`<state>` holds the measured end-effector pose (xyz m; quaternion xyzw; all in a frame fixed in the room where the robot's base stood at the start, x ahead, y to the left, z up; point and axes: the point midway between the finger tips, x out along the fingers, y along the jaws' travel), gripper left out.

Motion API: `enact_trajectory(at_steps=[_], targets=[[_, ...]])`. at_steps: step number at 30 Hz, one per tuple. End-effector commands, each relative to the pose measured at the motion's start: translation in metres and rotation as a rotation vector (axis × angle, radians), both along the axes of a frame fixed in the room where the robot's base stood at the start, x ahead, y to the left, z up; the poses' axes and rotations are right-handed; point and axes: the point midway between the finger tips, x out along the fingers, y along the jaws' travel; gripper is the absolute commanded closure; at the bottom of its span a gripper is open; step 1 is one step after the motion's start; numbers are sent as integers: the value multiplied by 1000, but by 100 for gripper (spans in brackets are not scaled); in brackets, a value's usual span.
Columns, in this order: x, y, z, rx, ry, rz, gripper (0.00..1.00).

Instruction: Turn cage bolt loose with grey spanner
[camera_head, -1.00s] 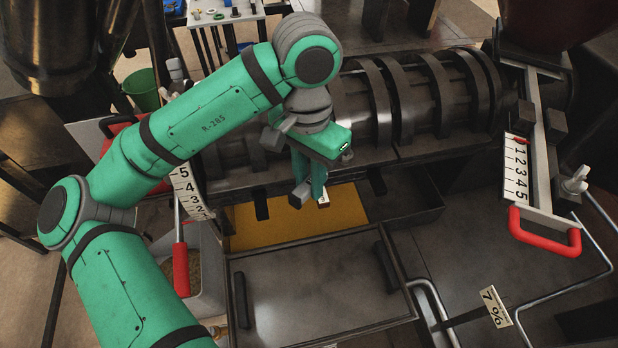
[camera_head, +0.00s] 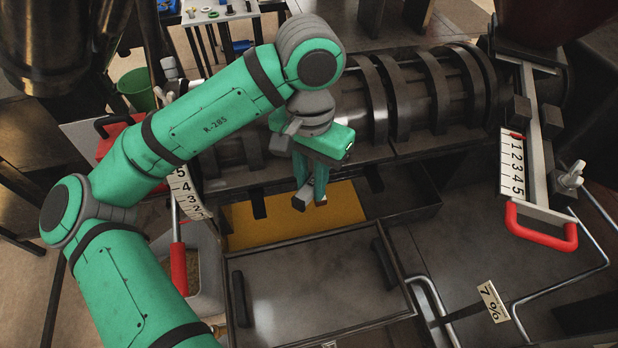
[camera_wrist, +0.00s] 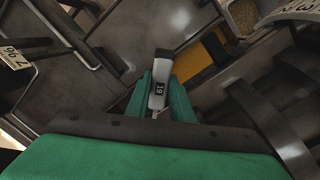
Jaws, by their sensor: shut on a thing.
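My gripper (camera_head: 312,188) hangs at the front of the dark banded press cage (camera_head: 408,95), above the yellow-bottomed tray. The spanner's dark end points away from the palm, over the dark metal below. Its grey end (camera_head: 303,201) also shows below the fingers in the head view. I cannot make out the cage bolt in either view, nor any contact between it and the spanner.
A yellow-bottomed tray (camera_head: 290,222) lies below the cage. A dark lidded box (camera_head: 310,295) stands in front. A red-handled lever with scale (camera_head: 541,225) is at right, another red handle (camera_head: 179,268) at left. A bent pipe (camera_head: 430,300) runs beside the box.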

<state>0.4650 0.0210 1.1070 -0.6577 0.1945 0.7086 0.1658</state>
Motion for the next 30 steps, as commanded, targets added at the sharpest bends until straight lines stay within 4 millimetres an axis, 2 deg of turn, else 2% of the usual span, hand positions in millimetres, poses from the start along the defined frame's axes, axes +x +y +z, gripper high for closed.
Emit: enact_trajectory(at_steps=[22,30], targets=[[4,3,15,-4,-8,12,100],[5,0,31,-1,-7,4,100]])
